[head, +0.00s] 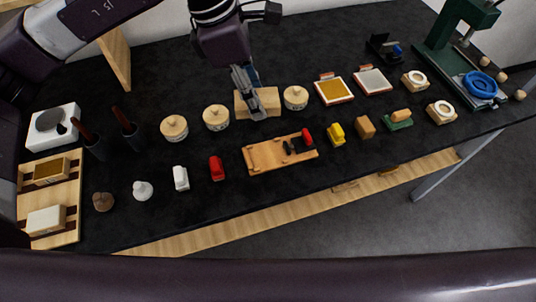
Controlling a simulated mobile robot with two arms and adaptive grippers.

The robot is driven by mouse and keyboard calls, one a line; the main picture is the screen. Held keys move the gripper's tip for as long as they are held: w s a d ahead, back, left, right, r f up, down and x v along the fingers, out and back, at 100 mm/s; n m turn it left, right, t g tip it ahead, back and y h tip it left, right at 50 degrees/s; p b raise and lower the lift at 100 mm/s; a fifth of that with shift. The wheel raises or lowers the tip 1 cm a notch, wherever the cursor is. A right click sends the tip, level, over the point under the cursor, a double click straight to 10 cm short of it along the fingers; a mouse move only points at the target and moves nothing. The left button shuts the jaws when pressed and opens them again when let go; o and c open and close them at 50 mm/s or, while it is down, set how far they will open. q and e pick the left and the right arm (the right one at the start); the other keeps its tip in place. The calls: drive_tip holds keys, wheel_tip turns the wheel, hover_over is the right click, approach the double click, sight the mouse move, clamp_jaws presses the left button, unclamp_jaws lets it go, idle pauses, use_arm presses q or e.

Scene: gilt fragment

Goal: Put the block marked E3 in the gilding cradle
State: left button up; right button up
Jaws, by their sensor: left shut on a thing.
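My left gripper (247,88) reaches down from the top over the middle of the black table. Its silver fingers are shut on a light wooden block (271,101), which is partly hidden behind them. No marking such as E3 can be read on it, and I cannot tell whether it touches the table. A low wooden tray (263,157) lies just in front of the gripper, with small black and red pieces at its right half. I cannot tell for sure whether this tray is the gilding cradle. My right gripper is not in view.
Round lidded pots (174,128) flank the block. Small white, red (217,169), yellow (336,134) and brown pieces stand along the front. A slotted wooden rack (71,232) holds blocks at the left. Two framed trays (373,81) and a green press (452,35) stand right.

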use_arm(q)
drive_tip(key=shift+w+d+r+n, duration=0.15)
drive_tip(key=shift+d+r+n, duration=0.05)
drive_tip(key=shift+d+n, duration=0.25)
drive_tip(key=shift+w+d+r+n, duration=0.15)
drive_tip(key=shift+d+r+n, duration=0.05)
drive_tip(key=shift+d+n, duration=0.25)
drive_tip(key=shift+d+f+t, duration=0.1)
drive_tip(key=shift+d+t, duration=0.05)
drive_tip(key=shift+t, duration=0.15)
drive_tip(key=p, duration=0.4)
hover_over(270, 154)
drive_tip(key=a, duration=0.1)
drive_tip(key=shift+n, duration=0.3)
wheel_tip(270, 154, down, 15)
drive_tip(key=shift+s+f, duration=0.1)
wheel_tip(270, 154, down, 4)
drive_tip(key=shift+f+p, duration=0.2)
drive_tip(key=shift+p, duration=0.4)
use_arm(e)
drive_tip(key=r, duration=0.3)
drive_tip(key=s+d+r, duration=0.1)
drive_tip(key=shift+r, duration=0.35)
use_arm(q)
drive_tip(key=shift+f, duration=0.1)
drive_tip(key=shift+f+b, duration=0.15)
drive_tip(key=shift+b, duration=0.15)
drive_tip(key=o, duration=1.3)
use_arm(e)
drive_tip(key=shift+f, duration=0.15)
